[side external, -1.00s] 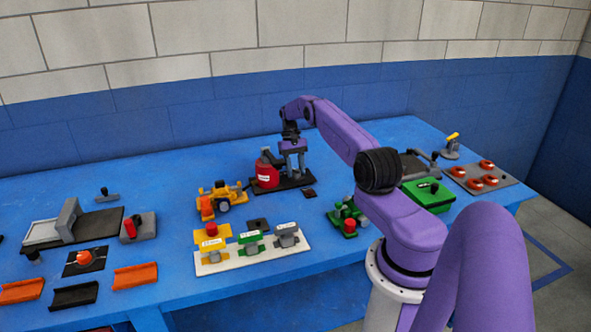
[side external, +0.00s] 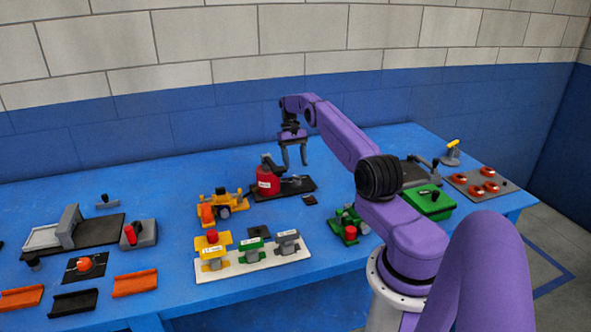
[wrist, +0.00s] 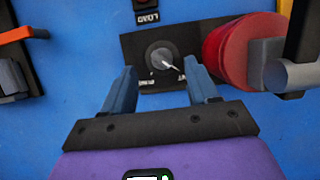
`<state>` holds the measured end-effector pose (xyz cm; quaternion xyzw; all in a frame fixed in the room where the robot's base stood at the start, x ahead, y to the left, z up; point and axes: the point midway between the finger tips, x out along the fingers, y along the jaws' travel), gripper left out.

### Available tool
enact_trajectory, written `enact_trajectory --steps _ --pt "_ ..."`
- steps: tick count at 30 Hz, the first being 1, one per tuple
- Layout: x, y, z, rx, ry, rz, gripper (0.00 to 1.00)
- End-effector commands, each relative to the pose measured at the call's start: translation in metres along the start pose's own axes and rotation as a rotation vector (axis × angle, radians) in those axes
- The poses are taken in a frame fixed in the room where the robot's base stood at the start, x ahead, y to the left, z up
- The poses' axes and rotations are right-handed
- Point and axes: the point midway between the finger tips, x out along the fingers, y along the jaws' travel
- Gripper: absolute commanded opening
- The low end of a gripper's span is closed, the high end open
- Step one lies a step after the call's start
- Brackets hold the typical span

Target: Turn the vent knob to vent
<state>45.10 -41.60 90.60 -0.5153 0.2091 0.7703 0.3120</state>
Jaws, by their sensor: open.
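The vent knob (wrist: 161,57) is a round grey knob with a white pointer, on a black plate (wrist: 132,46) in the wrist view. Its pointer aims to the lower right, towards a small white label on the plate's edge; the lettering is too blurred to read surely. In the side view the dark plate (side external: 307,187) lies beside a red cylinder (side external: 268,182). My gripper (side external: 294,164) hangs above the plate with its fingers apart and empty. In the wrist view its two fingers (wrist: 161,82) straddle the knob's near side without touching it.
The red cylinder (wrist: 226,50) stands close to the right finger in the wrist view. A yellow-orange device (side external: 221,206) sits left of it in the side view. A small dark labelled block (wrist: 148,14) lies beyond the plate. Blue tabletop is clear behind.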

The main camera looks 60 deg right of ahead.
Motion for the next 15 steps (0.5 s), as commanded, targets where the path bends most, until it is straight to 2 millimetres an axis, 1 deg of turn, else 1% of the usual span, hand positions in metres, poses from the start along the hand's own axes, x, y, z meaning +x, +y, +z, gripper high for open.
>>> enact_trajectory --steps 1,3,6,10,15 --pt "-0.008 0.0 0.003 0.0 0.003 0.0 0.59" --pt "-0.018 0.0 0.007 -0.001 0.003 0.0 0.59" --pt "-0.028 0.0 0.011 -0.001 0.003 0.0 0.59" --pt "-0.035 0.0 0.015 0.0 0.001 0.0 0.59" --pt "-0.037 0.0 0.015 0.0 0.0 0.0 0.59"
